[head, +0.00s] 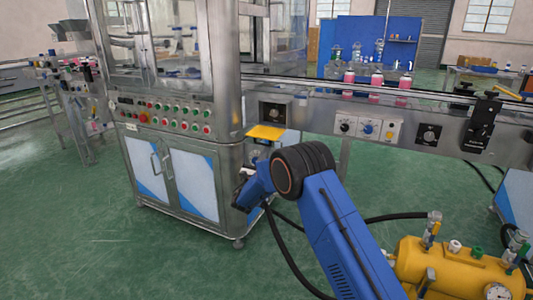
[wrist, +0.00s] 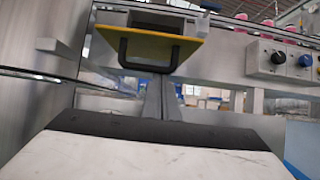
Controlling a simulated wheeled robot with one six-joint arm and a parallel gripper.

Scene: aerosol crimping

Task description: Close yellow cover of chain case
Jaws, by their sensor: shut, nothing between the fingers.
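The yellow cover (head: 266,131) juts out as a flat flap from the machine just under the conveyor, right of the cabinet corner. In the wrist view the cover (wrist: 188,49) is seen from below, with yellow edges and a black handle (wrist: 122,48). It stands out from the machine, raised rather than flush. My gripper (wrist: 163,82) has its two grey fingers together with nothing between them. The fingertips appear just below the cover in the wrist view; contact cannot be told. In the head view my gripper (head: 243,190) is low by the cabinet, partly hidden by my blue arm.
The steel cabinet (head: 172,175) with a button panel is left of my gripper. Knobs (head: 368,128) sit on the conveyor side at right. A yellow tank (head: 450,268) with valves stands at lower right, and black hoses cross the green floor.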

